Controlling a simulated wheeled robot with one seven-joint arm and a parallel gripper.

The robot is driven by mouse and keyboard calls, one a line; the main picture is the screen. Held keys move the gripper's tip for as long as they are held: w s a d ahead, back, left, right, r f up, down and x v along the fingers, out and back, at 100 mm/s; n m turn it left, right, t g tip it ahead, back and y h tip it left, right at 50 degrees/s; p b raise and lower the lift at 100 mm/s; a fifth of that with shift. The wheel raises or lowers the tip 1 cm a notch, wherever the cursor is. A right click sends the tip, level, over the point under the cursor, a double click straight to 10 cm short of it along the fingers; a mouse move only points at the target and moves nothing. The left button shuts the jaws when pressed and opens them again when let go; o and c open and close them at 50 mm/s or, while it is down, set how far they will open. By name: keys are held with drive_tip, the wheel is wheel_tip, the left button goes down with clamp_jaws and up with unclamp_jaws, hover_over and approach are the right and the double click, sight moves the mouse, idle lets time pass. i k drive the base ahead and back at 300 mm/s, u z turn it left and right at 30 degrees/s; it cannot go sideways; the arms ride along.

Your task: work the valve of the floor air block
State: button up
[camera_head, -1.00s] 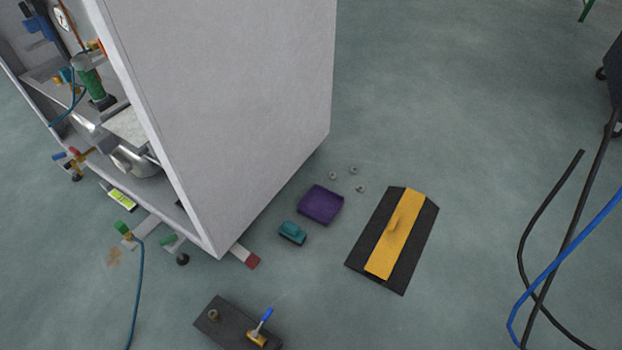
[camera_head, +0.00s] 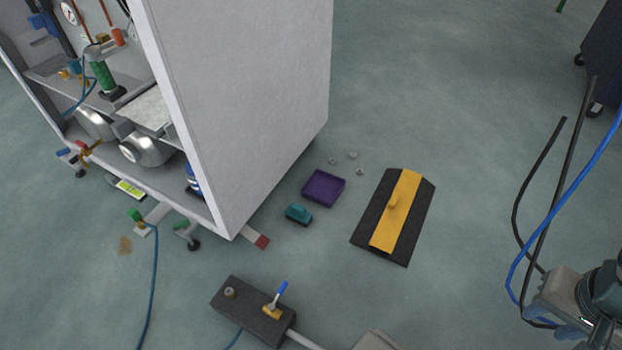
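The floor air block (camera_head: 247,309) is a dark flat slab on the floor at the bottom middle of the head view. On its right part stands the valve, a brass body with a blue-tipped lever (camera_head: 279,293) that points up and to the right. A round metal fitting (camera_head: 229,292) sits on its left part. A blue hose leaves its front edge and a pale pipe leaves its right end. Part of my arm shows at the lower right edge. My gripper's fingers cannot be made out.
A grey cabinet (camera_head: 240,100) stands at the left, with a red-tipped foot (camera_head: 262,242) jutting out. A purple tray (camera_head: 323,188), a teal brush (camera_head: 298,214), several small nuts and a black-and-yellow ramp (camera_head: 396,215) lie on the floor. Black and blue cables (camera_head: 548,225) run at the right.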

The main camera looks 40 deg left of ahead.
sight(279, 294)
drive_tip(key=i, duration=0.95)
drive_tip(key=u, duration=2.9)
